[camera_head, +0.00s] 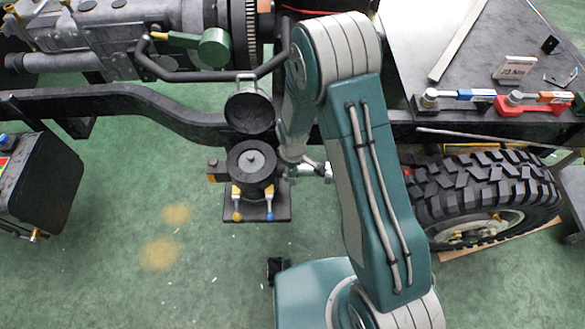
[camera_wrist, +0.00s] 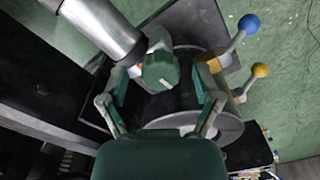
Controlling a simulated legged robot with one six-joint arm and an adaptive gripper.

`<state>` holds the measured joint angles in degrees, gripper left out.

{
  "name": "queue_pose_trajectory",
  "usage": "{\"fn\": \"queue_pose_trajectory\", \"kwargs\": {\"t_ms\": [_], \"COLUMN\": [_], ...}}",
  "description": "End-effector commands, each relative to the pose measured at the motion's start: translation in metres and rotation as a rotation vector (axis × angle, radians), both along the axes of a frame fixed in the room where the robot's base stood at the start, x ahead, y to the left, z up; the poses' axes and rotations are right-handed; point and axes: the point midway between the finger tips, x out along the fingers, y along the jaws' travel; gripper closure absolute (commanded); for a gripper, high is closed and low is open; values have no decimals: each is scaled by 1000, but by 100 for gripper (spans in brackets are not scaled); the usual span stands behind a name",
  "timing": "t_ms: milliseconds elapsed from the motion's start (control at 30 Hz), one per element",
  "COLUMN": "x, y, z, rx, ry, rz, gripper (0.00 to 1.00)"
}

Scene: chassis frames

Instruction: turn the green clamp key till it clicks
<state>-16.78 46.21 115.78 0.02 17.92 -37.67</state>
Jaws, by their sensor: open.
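A faceted green knob, which looks like the green clamp key (camera_wrist: 160,71), stands between the two spread fingers of my gripper (camera_wrist: 161,78) in the wrist view. A gap shows on each side of it, so my gripper is open around it. I cannot tell whether a finger touches it. A grey metal cylinder (camera_wrist: 103,27) lies beside the key at upper left. In the head view my gripper (camera_head: 312,166) is partly hidden by my arm, at the right of a round black canister (camera_head: 251,161). The key cannot be made out clearly there.
Blue (camera_wrist: 249,23) and yellow (camera_wrist: 261,70) ball-ended levers stick out close to the right finger. A black chassis rail (camera_head: 150,98) crosses behind. A green cylinder with a yellow handle (camera_head: 214,47) sits above it. A tyre (camera_head: 480,190) is right; the floor left of the canister is free.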

Motion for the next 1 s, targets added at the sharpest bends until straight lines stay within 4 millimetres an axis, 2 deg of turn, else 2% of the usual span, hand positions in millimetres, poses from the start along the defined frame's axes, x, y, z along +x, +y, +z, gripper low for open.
{"fn": "queue_pose_trajectory", "kwargs": {"t_ms": [33,67,100,167,200,233,667,1000], "x": [0,0,0,0,0,0,0,-1], "y": [0,0,0,0,0,0,0,0], "z": [0,0,0,0,0,0,0,-1], "rx": [0,0,0,0,0,0,0,-1], "ry": [0,0,0,0,0,0,1,2], "rz": [0,0,0,0,0,0,-46,-276], "gripper": [18,27,45,72,90,100,100,100]}}
